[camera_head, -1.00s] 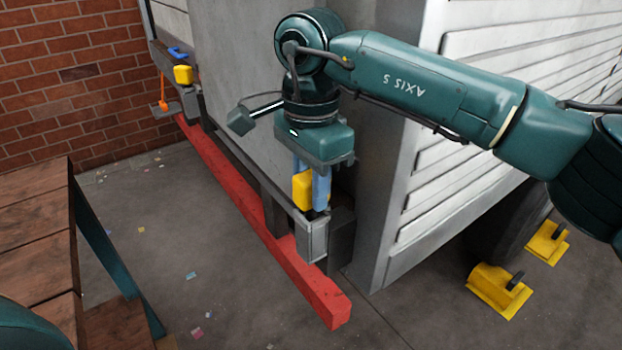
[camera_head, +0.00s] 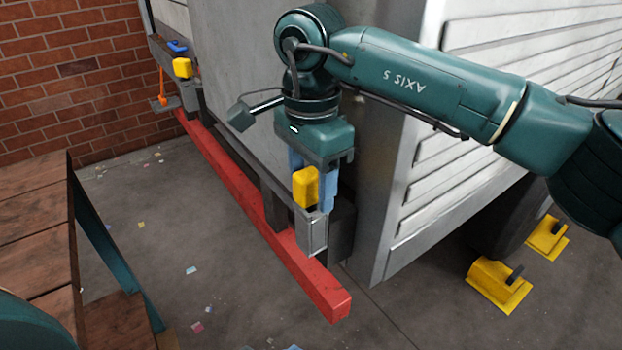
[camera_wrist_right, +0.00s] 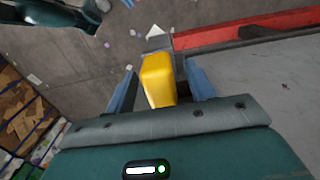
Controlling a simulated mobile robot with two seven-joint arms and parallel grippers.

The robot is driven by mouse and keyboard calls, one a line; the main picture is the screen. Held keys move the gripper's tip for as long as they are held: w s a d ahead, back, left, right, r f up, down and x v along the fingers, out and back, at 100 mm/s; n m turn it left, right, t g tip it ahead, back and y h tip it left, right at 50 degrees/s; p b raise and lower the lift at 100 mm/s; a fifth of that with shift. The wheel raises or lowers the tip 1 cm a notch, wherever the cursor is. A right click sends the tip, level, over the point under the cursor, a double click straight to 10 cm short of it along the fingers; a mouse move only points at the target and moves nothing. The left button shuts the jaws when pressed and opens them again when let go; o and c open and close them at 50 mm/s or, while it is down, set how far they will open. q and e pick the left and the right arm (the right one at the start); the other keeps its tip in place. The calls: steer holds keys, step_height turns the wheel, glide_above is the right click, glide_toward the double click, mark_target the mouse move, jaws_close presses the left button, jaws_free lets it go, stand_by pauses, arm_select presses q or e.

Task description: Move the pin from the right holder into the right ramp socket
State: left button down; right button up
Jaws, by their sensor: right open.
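The pin's yellow block-shaped head (camera_head: 305,187) stands upright at the grey box-like bracket (camera_head: 312,234) near the trailer's corner; its lower part is hidden. I cannot tell whether this bracket is the holder or the ramp socket. My right gripper (camera_head: 312,180) is open, pointing down, with its blue fingers spread on either side of the yellow head. In the right wrist view, the yellow head (camera_wrist_right: 158,80) lies between the two fingers (camera_wrist_right: 161,88), with gaps visible. My left gripper is not in view.
A red beam (camera_head: 250,210) runs along the trailer's lower edge. A second yellow block (camera_head: 182,67) and an orange pin-like part (camera_head: 162,92) are at the far left. Yellow wheel chocks (camera_head: 500,287) stand at right.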

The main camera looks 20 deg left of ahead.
step_height(320, 180, up, 13)
stand_by(0.4)
